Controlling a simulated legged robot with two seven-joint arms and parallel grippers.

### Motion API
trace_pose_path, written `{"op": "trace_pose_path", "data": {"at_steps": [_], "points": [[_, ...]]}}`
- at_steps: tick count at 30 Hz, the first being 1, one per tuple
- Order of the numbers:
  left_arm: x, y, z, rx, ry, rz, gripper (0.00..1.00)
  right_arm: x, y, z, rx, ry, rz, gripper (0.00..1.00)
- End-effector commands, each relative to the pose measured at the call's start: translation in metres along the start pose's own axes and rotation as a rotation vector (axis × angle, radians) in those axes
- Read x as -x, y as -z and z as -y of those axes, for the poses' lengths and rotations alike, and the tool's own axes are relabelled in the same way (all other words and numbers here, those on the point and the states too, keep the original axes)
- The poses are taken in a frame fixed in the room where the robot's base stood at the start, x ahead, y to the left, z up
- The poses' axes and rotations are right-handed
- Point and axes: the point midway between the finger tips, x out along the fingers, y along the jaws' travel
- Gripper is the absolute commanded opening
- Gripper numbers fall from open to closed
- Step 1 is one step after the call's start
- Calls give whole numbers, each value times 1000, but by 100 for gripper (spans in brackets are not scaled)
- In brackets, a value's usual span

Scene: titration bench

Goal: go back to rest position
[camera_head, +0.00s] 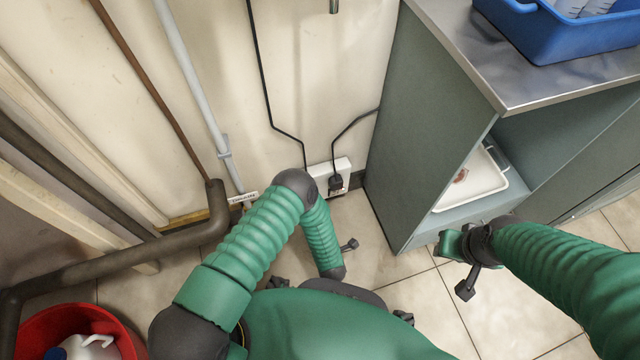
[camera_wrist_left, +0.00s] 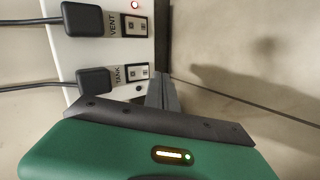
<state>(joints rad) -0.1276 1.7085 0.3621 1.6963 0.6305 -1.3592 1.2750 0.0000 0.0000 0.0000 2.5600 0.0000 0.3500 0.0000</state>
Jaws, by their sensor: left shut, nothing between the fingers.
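My left arm comes in from the left, bends at a dark elbow joint and points down in the head view. My left gripper (camera_wrist_left: 162,92) is shut and empty in the left wrist view. It is in front of a white socket strip, and its fingers are seen end-on. Its fingers are not clear in the head view. My right gripper (camera_head: 464,268) is at the right in the head view, in front of the cabinet. It is seen foreshortened, so its jaw opening is unclear. No object is visible in it.
The white socket strip (camera_head: 330,176) holds black plugs labelled VENT and TANK (camera_wrist_left: 95,81). A grey-green cabinet (camera_head: 425,125) with a tray (camera_head: 476,185) inside stands right; a blue bin (camera_head: 575,40) is on top. Pipes (camera_head: 130,255) and a red bucket (camera_head: 40,320) are left.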

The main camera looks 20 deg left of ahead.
Motion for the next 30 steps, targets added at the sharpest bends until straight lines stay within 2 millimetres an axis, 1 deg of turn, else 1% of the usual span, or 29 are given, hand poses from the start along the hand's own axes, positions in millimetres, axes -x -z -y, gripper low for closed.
{"op": "trace_pose_path", "data": {"at_steps": [9,11,13,14,15,17,18,20,21,23,24,26,27,29,30], "points": [[0,0,-1,0,0,1,0,0,0,0,0,0,0,36],[0,-3,-8,-12,2,13,0,1,0,0,0,0,0,36],[1,-12,-31,-58,13,56,0,5,1,0,0,0,0,36],[3,-18,-46,-92,20,86,0,8,2,0,0,0,0,36],[7,-26,-69,-155,31,132,0,11,3,0,0,0,0,36],[17,-36,-104,-269,50,209,0,17,4,0,0,0,0,36],[26,-40,-126,-354,61,257,0,20,5,0,0,0,0,36],[42,-40,-157,-487,76,324,0,24,6,0,0,0,0,36],[56,-38,-178,-584,85,368,0,28,7,0,0,0,0,36],[82,-28,-208,-744,98,430,0,34,8,0,0,0,0,36],[101,-18,-224,-851,110,467,0,38,9,0,0,0,0,36],[130,2,-244,-1004,129,516,0,43,10,0,0,0,0,36],[148,16,-253,-1098,144,545,0,46,11,0,0,0,0,36],[175,37,-262,-1223,166,583,0,49,12,0,0,0,0,36],[192,51,-266,-1296,182,605,0,52,12,0,0,0,0,36]]}}
